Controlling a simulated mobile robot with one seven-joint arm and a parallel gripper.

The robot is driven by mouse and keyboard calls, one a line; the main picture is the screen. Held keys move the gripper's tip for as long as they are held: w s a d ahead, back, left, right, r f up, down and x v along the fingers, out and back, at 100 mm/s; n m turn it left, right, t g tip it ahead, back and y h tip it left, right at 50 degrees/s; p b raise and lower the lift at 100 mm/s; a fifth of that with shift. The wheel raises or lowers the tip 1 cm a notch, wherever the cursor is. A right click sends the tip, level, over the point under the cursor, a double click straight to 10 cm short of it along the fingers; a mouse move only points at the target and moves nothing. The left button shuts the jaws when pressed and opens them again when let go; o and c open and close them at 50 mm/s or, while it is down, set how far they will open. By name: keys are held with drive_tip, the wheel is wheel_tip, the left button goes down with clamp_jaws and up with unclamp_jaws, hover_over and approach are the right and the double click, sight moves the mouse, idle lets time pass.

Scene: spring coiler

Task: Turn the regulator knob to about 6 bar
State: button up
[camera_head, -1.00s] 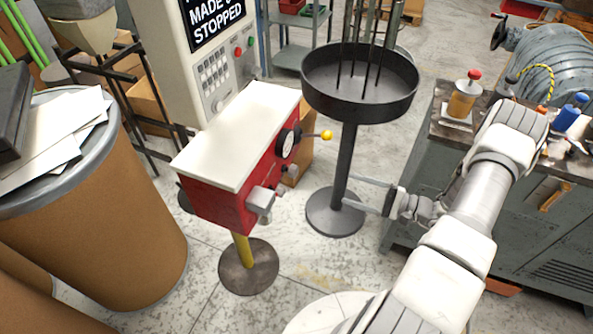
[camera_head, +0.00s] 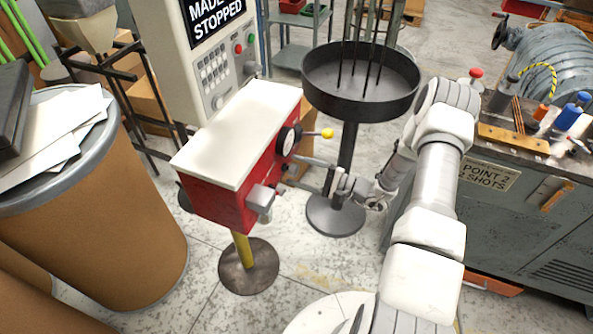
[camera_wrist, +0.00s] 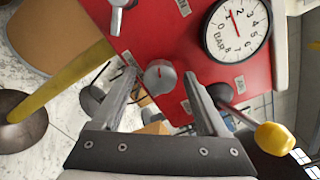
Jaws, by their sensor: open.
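The red regulator box with a white top (camera_head: 240,130) stands on a yellow post. The gauge shows edge-on in the head view (camera_head: 288,139). My gripper (camera_wrist: 160,82) is open, with one finger on each side of the knob in the picture; I cannot tell whether they touch it. In the head view my gripper (camera_head: 306,173) is close to the box's right face.
A lever with a yellow ball (camera_wrist: 275,137) sticks out close beside the right finger. A grey fitting (camera_wrist: 120,12) is on the face at upper left. A black round tray on a stand (camera_head: 360,85) is behind my wrist. A grey workbench (camera_head: 520,220) is at right.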

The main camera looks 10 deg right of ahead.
drive_tip(key=shift+w+a, duration=0.2)
drive_tip(key=shift+a, duration=0.1)
clamp_jaws()
idle(0.5)
